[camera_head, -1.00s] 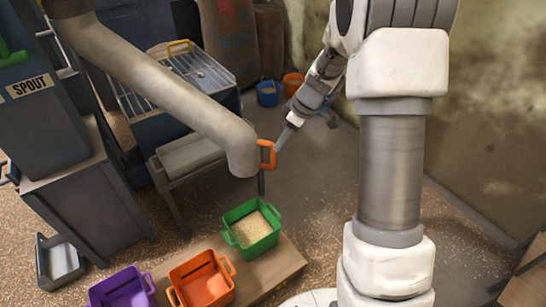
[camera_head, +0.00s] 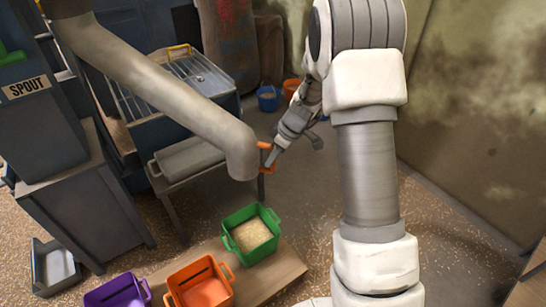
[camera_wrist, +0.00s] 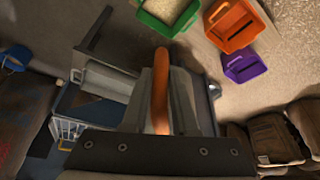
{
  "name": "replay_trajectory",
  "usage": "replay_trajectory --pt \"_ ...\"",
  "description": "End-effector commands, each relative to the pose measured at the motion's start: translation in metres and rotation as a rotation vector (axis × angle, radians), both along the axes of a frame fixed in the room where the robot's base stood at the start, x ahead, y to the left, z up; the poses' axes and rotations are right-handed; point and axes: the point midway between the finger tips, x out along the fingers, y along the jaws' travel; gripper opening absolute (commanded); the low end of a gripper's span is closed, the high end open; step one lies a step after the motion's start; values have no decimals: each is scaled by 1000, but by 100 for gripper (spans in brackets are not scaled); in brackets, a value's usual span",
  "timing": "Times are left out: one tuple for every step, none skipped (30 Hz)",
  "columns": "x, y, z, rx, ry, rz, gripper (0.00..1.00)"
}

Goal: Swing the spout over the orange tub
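An orange handle (camera_head: 265,146) sticks out on the elbow's right side. My gripper (camera_head: 270,162) is at this handle. In the wrist view the orange handle (camera_wrist: 160,95) lies between my grey fingers (camera_wrist: 163,75); whether they are clamped on it I cannot tell. The orange tub (camera_head: 203,290) is at the bottom, empty, and shows at the top of the wrist view (camera_wrist: 234,25).
The green tub (camera_head: 231,244), holding pale grain, stands right of the orange tub, and a purple tub (camera_head: 105,297) left of it. They stand on a wooden board (camera_head: 275,282). A grey cabinet (camera_head: 85,210) is at left. Blue and orange buckets (camera_head: 267,98) stand behind.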

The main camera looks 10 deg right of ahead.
Motion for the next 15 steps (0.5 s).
replay_trajectory --pt "0 0 0 0 0 0 16" --pt "0 0 0 0 0 0 11" --pt "0 0 0 0 0 0 3" --pt "0 0 0 0 0 0 0" --pt "0 0 0 0 0 0 0" --pt "0 0 0 0 0 0 0" --pt "0 0 0 0 0 0 0" --pt "0 0 0 0 0 0 0" --pt "0 0 0 0 0 0 0" --pt "0 0 0 0 0 0 0" --pt "0 0 0 0 0 0 0" --pt "0 0 0 0 0 0 0" --pt "0 0 0 0 0 0 0" --pt "0 0 0 0 0 0 0" --pt "0 0 0 0 0 0 0"
